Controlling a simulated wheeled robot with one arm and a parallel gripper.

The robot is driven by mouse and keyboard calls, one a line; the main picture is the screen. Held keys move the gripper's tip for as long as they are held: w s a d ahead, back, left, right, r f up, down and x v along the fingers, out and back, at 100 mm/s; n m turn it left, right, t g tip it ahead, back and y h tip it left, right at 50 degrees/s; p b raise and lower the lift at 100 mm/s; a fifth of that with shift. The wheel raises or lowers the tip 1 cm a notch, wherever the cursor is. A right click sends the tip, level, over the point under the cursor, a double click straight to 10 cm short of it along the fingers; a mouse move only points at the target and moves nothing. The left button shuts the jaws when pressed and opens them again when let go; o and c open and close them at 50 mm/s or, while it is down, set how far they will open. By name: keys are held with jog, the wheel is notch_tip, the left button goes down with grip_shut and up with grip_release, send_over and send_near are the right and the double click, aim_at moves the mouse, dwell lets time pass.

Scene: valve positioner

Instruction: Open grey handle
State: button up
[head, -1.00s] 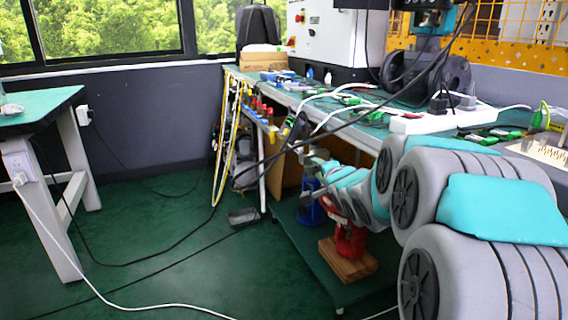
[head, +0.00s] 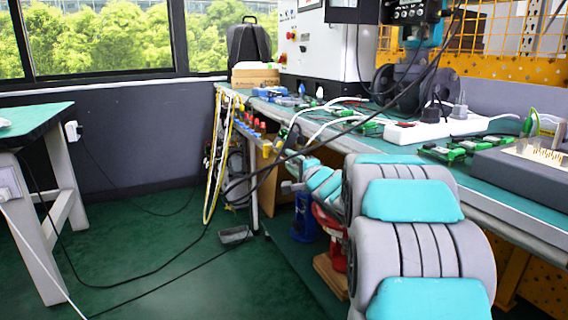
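My arm, in grey and teal, reaches from the bottom right of the head view toward the front left end of the workbench. My gripper (head: 290,187) is small and far off at the arm's end, beside the bench's end. Its fingers are too small to tell open from shut. A row of small fittings with red, yellow and blue parts (head: 248,122) runs along the bench's left edge, just beyond my gripper. I cannot make out a grey handle for certain; it may be hidden or too small.
The green-topped workbench (head: 500,195) carries a white power strip (head: 438,130), green circuit boards and cables. Yellow hoses (head: 222,150) and black cables hang at its left end. A blue item (head: 305,218) and a red one (head: 330,228) stand below.

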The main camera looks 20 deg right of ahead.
jog(key=shift+w, duration=0.1)
jog(key=shift+c, duration=0.4)
grip_shut()
